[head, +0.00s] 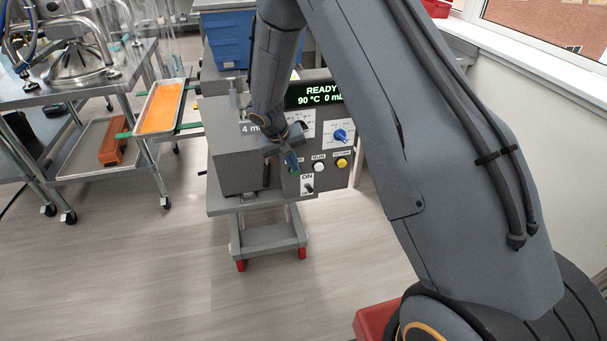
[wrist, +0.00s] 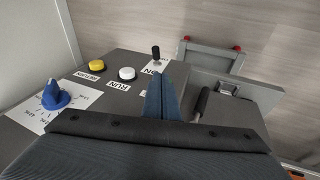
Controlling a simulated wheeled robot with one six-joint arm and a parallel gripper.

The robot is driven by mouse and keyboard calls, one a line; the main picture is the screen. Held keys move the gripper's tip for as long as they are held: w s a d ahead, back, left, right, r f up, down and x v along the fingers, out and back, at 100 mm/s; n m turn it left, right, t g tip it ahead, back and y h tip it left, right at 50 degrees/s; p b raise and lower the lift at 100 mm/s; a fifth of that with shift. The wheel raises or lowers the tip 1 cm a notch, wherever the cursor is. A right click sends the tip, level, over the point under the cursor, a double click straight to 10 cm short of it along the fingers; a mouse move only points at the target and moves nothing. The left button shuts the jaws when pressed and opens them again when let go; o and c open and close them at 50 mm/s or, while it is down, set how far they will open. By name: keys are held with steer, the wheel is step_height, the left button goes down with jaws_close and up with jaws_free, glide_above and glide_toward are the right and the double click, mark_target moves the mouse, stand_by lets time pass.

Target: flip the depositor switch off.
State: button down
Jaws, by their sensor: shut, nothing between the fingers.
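The depositor (head: 237,158) is a grey machine on a small stand, with a control panel facing me. Its switch (head: 308,187) is a small black lever on a white plate below the word ON, low on the panel. In the wrist view the switch (wrist: 156,54) stands just beyond my fingertips, which look apart from it. Which way the lever is set is hard to tell. My gripper (head: 291,165) is shut and empty in front of the panel, above and left of the switch. The wrist view shows its blue fingers (wrist: 161,88) together, hiding part of the panel.
The panel has a white RUN button (head: 319,167), a yellow button (head: 342,162), a blue dial (head: 340,135) and a lit READY display (head: 314,93). An orange-filled tray (head: 161,108) juts out at left by a steel table (head: 85,88). Open floor lies in front.

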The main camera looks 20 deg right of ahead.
mark_target(309, 189)
steer(key=shift+s+d+f+p, duration=0.1)
steer(key=shift+s+f+p, duration=0.2)
steer(key=shift+p, duration=1.1)
steer(key=shift+f, duration=0.1)
steer(key=shift+p+x, duration=1.5)
steer(key=shift+x, duration=3.45)
steer(key=shift+s+f+b, duration=0.35)
steer(key=shift+s+b, duration=0.1)
steer(key=shift+b, duration=0.15)
steer(key=s+f+b, duration=0.2)
steer(key=b, duration=0.2)
steer(key=shift+f+b, duration=0.2)
steer(key=shift+b, duration=0.15)
steer(key=shift+r, duration=0.1)
steer(key=shift+r+p, duration=0.3)
steer(key=shift+r, duration=0.35)
